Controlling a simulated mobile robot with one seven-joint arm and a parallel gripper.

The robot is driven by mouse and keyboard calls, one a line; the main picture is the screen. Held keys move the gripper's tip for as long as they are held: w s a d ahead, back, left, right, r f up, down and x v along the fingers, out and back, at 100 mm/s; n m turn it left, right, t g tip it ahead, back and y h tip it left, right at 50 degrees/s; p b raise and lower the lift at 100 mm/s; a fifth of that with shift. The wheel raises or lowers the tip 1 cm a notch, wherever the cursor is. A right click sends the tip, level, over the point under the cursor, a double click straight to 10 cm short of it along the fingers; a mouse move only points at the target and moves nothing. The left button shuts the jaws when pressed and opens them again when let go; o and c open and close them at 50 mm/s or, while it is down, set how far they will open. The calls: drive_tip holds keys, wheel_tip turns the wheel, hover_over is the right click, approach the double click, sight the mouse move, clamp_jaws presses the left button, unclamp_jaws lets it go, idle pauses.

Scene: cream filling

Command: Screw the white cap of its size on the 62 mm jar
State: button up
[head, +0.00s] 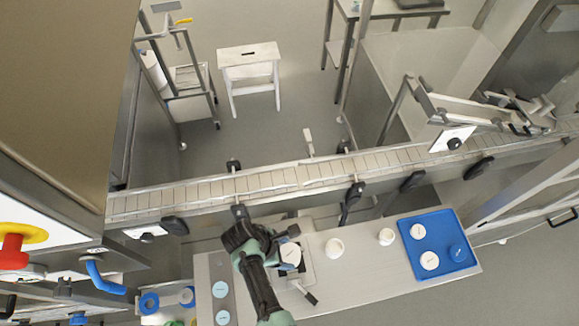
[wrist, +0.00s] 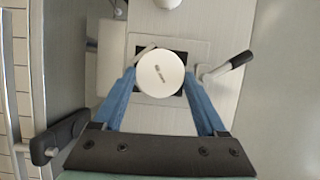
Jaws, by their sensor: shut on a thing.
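A round white cap (wrist: 160,73) with small dark print sits between the blue fingers of my gripper (wrist: 160,82) in the wrist view. My gripper is shut on it from both sides. The cap is above a grey plate clamp (wrist: 201,50) with a black-handled lever (wrist: 230,66). The cap hides what is directly beneath it, so I cannot tell whether a jar stands there or the cap touches it. In the head view the cap (head: 291,253) shows beside my gripper (head: 289,254), over the same clamp.
Two white round containers (head: 334,247) (head: 387,237) stand on the bench right of the clamp. A blue tray (head: 446,219) holds two white lids (head: 417,231) (head: 430,260) and a blue one (head: 457,253). Pale teal discs (head: 220,289) lie at left. A conveyor (head: 270,181) runs behind the bench.

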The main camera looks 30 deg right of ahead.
drive_tip(key=shift+w+m+g+b, duration=0.15)
drive_tip(key=shift+m+g+b, duration=0.4)
drive_tip(key=shift+m, duration=0.95)
drive_tip(key=shift+w+d+f+m+g+y+b, duration=0.15)
drive_tip(key=shift+m+g+y+b, duration=0.4)
drive_tip(key=shift+m, duration=0.65)
drive_tip(key=m+b, duration=0.1)
drive_tip(key=m, duration=0.1)
drive_tip(key=shift+m+y, duration=0.25)
drive_tip(key=shift+m, duration=0.05)
clamp_jaws()
drive_tip(key=shift+m+g, duration=0.3)
drive_tip(key=shift+g, duration=0.1)
drive_tip(key=o, duration=1.2)
unclamp_jaws()
drive_tip(key=shift+d, duration=0.1)
